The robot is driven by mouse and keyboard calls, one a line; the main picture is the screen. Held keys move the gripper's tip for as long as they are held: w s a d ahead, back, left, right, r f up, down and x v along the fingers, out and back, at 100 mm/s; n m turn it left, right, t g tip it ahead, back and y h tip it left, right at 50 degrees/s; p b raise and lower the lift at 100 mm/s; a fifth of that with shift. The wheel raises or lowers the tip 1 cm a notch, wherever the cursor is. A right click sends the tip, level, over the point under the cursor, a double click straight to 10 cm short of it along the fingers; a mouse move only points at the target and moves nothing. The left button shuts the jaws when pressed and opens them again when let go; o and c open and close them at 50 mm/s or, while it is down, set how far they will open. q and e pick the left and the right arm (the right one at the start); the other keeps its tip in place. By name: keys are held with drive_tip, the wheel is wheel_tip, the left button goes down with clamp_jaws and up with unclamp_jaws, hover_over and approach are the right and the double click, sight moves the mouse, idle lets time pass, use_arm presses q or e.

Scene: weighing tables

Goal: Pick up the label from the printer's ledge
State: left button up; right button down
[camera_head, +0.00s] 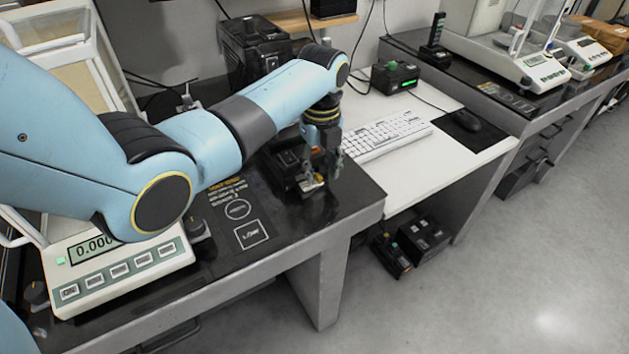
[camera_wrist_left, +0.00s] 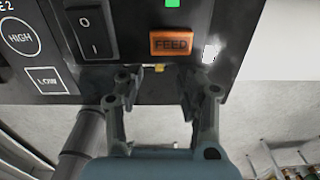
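The label printer (camera_wrist_left: 170,15) is a black box with a rocker switch, a green light and an orange FEED button in the left wrist view. It also shows in the head view (camera_head: 286,174), partly behind my left gripper. My left gripper (camera_wrist_left: 160,92) is open, its fingers apart in front of the printer's lower front edge. In the head view the gripper (camera_head: 318,178) points down at the printer. A small yellowish patch (camera_wrist_left: 159,68) shows between the fingers at that edge; I cannot tell whether it is the label. My right gripper is not in view.
A scale (camera_head: 125,268) reading about 0.000 stands at the left on the black bench. A keyboard (camera_head: 388,134) and mouse (camera_head: 466,121) lie on the lower white desk to the right. Black boxes (camera_head: 415,243) sit below it. The floor at right is clear.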

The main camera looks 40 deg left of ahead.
use_arm(q)
drive_tip(key=shift+f, duration=0.8)
clamp_jaws()
drive_tip(key=shift+r, duration=0.1)
